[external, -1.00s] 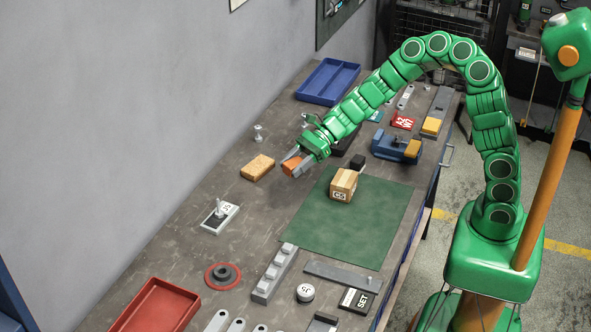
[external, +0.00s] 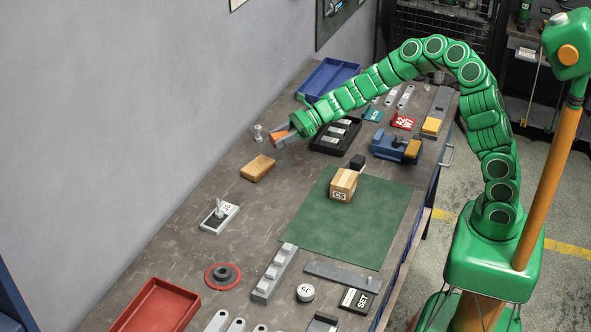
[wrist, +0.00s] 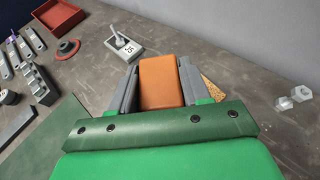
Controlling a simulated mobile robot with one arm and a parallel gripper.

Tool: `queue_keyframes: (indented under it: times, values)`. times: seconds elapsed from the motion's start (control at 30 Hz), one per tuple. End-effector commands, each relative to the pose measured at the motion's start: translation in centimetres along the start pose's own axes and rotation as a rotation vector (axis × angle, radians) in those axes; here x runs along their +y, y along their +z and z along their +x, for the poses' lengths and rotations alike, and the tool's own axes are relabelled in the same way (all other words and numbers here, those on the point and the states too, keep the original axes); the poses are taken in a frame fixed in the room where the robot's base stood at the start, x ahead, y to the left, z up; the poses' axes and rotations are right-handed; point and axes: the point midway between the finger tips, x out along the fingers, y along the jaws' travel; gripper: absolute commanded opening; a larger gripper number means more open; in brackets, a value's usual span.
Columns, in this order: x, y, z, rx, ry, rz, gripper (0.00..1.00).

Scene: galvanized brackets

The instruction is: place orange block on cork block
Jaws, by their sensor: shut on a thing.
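My gripper (external: 283,139) is shut on the orange block (external: 279,136) and holds it above the workbench, at the back left. In the wrist view the orange block (wrist: 161,82) sits between the two grey fingers. The cork block (external: 257,168) lies flat on the bench, below and a little left of my gripper in the external view, apart from the held block. In the wrist view only a speckled part of the cork block (wrist: 212,92) shows, beside the right finger; the rest is hidden behind the finger and gripper.
A metal bolt-like piece (external: 258,132) stands left of my gripper. A black tray with grey parts (external: 322,146) lies to its right. A grey-white stand (external: 220,217) is in front. The cork's top looks clear.

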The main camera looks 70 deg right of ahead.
Motion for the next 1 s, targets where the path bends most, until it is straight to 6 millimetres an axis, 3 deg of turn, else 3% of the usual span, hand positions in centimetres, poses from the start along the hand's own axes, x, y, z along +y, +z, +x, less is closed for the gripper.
queue_keyframes:
  times: [0.27, 0.6, 1.0]
  values:
    - [-2.3, -0.5, 3.0, 0.002, -0.001, -0.003, 0.11]
    - [-4.2, -2.8, 6.1, 0.003, -0.002, 0.0, 0.11]
    - [-5.4, -4.2, 8.2, -0.001, 0.0, 0.0, 0.11]
